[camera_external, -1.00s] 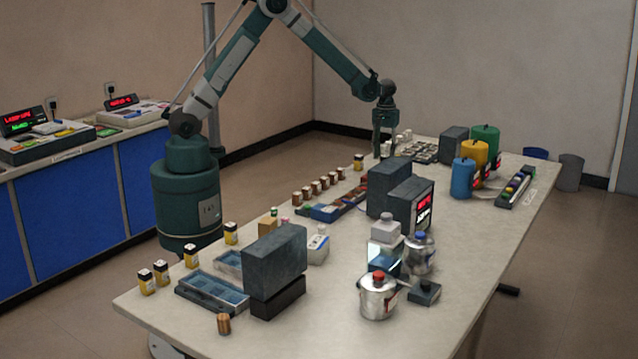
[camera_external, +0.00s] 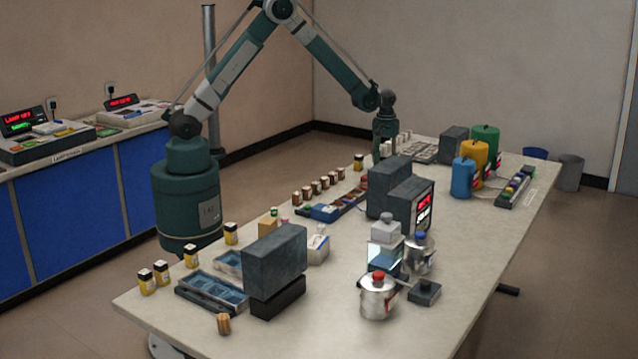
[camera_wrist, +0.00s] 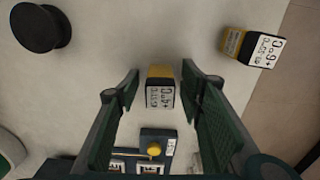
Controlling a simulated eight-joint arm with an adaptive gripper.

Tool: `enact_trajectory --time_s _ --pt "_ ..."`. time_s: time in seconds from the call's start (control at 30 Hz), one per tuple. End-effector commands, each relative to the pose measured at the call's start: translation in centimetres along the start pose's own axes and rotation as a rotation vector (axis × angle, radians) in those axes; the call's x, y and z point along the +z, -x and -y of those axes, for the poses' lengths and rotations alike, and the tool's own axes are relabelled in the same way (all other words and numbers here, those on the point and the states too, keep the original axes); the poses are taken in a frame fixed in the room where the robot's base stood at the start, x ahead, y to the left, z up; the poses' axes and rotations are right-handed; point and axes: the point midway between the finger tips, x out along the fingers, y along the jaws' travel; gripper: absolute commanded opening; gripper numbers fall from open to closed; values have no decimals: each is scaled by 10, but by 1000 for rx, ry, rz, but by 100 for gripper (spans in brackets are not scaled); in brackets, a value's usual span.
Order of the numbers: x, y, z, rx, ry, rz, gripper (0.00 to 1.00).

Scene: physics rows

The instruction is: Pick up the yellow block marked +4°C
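A yellow block with a black-printed white label (camera_wrist: 160,90) stands between my gripper's fingers in the wrist view. A similar yellow block (camera_wrist: 250,47) sits at the upper right there. The print is blurred and turned, so I cannot surely read +4°C on either. My gripper (camera_wrist: 158,84) is open, with a finger on each side of the middle block and gaps visible. In the external view my gripper (camera_external: 382,150) is low over the table's far part, and the block between its fingers is not clear.
A dark blue-grey unit with a yellow knob (camera_wrist: 154,151) lies just below the middle block in the wrist view. A dark round object (camera_wrist: 40,28) is at the upper left. Dark grey boxes (camera_external: 400,190) stand in front of my gripper, and coloured canisters (camera_external: 463,178) to its right.

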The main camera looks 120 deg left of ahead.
Motion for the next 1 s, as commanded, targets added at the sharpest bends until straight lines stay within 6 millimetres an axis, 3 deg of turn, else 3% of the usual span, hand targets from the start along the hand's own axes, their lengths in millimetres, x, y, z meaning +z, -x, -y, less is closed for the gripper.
enact_trajectory --time_s 0.03,0.27,0.67,1.0 --pt "0 0 0 0 0 0 38" --pt "0 0 0 0 0 0 8" --pt "0 3 0 0 0 0 7" --pt "0 37 0 0 0 0 7"
